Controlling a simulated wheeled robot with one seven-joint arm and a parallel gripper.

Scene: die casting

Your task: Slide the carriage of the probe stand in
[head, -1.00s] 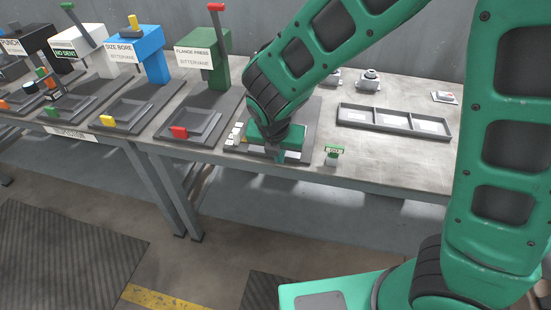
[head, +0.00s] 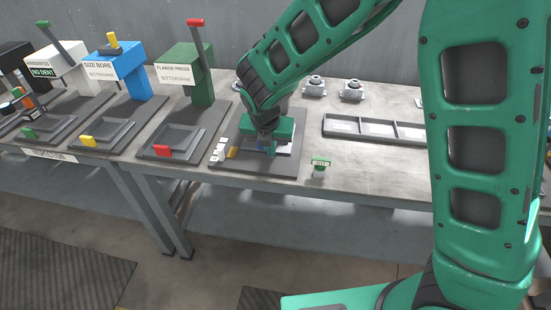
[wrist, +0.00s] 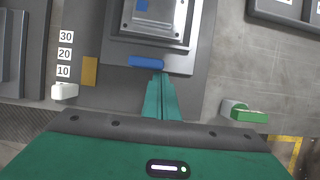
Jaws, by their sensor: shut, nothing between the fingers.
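The probe stand shows in the wrist view as a dark base plate (wrist: 115,100) with a grey stepped carriage (wrist: 118,42) on it. A blue handle (wrist: 146,62) is on the carriage's near edge. The number tiles 30, 20 and 10 (wrist: 64,54) run along the left, with a white piece (wrist: 64,91) below 10 and an ochre strip (wrist: 90,71) beside them. My gripper (wrist: 158,76) is shut and empty, its tips close to the blue handle's right end; I cannot tell if they touch. In the head view my gripper (head: 268,151) is over the stand's base (head: 228,168) and hides much of the carriage.
A small green-labelled piece (head: 320,164) stands right of the stand. The green flange press (head: 182,76) stands to the left. A grey divided tray (head: 372,141) and two metal housings (head: 350,91) are to the right and behind.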

